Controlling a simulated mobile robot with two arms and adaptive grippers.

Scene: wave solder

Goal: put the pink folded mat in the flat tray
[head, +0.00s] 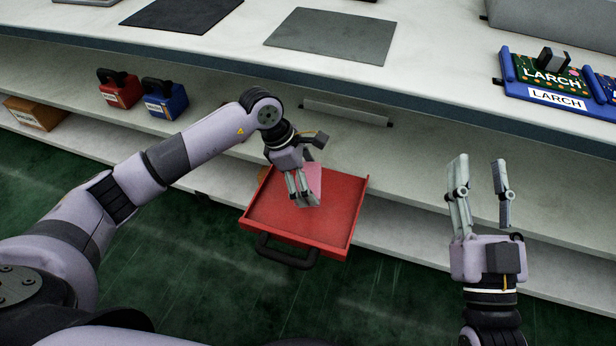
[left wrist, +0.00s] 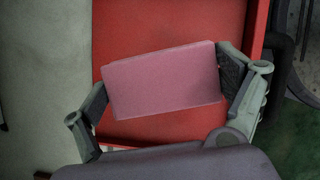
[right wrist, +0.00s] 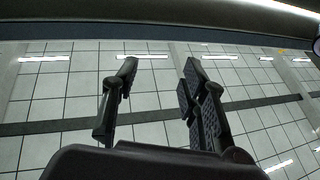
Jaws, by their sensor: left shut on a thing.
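The pink folded mat (head: 314,180) is between the fingers of my left gripper (head: 304,196). In the left wrist view the mat (left wrist: 162,80) lies flat across the jaw, with a finger against each end. The flat tray is red (head: 346,215) with low walls and a dark handle at its front. The left gripper and mat are over the tray's inside; I cannot tell whether the mat touches the floor of the tray. My right gripper (head: 481,190) is open and empty, to the right of the tray. Its fingers also show apart in the right wrist view (right wrist: 158,95).
The white worktop (head: 440,60) with grey mats (head: 333,34) runs behind the tray. A blue fixture with a green board (head: 545,75) stands at the right. Red (head: 120,90) and blue (head: 166,100) boxes sit on the shelf at left. Green floor (head: 200,270) lies in front.

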